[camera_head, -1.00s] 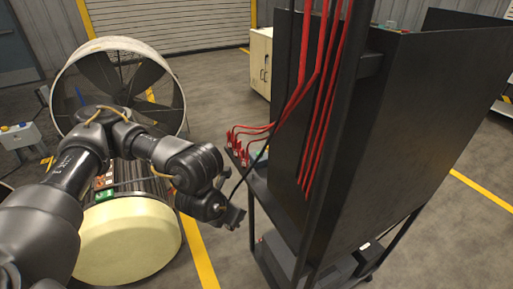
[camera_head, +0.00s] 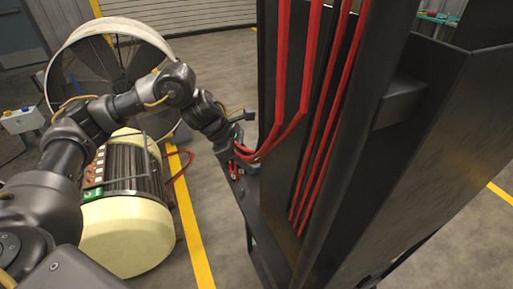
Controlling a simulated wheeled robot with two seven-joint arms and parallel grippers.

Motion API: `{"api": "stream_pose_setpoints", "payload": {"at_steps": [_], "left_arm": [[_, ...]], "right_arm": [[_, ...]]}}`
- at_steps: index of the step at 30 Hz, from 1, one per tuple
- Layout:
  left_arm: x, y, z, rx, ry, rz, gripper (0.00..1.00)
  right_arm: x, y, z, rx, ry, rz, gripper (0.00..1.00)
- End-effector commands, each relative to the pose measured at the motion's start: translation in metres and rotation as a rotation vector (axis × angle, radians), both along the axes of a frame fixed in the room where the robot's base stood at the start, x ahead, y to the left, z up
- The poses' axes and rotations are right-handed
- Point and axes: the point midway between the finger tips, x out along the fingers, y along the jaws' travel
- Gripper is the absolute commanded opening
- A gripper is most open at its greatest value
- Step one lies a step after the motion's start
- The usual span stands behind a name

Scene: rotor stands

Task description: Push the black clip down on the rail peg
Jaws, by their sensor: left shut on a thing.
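My left gripper (camera_head: 236,157) is at the near-left edge of the dark stand, beside the row of red clips (camera_head: 235,171). It is shut, and what it holds is mostly hidden by the gripper itself. A black cable led to this gripper a moment ago, so the thing appears to be the black clip. The clip's body and the rail peg cannot be made out. The red cables (camera_head: 285,132) run down the stand and bend over to the clips by the gripper. My right gripper is not in view.
The tall dark stand (camera_head: 437,160) fills the right side. A motor with cream end covers (camera_head: 128,236) lies below my left arm, with a large round fan (camera_head: 92,38) behind. Open floor with a yellow line (camera_head: 188,222) lies between motor and stand.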

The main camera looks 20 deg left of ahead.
Motion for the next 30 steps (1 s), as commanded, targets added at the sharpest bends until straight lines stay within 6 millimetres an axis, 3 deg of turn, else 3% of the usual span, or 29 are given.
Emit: {"api": "stream_pose_setpoints", "payload": {"at_steps": [7,15,17,24,30], "left_arm": [[-0.004,-0.001,0.001,0.001,-0.005,-0.008,0.0],[0.002,-0.001,-0.012,0.002,0.001,-0.006,0.0],[0.001,-0.001,-0.016,0.001,0.002,-0.006,0.0],[0.0,0.0,-0.035,0.003,0.001,-0.001,0.0],[0.0,0.0,-0.054,0.002,0.001,-0.004,0.0]], "right_arm": [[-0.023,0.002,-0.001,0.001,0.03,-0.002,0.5],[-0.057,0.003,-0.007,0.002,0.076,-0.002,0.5],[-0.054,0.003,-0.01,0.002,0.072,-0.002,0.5],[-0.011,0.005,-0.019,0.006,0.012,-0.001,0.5],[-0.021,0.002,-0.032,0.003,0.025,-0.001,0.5]]}}
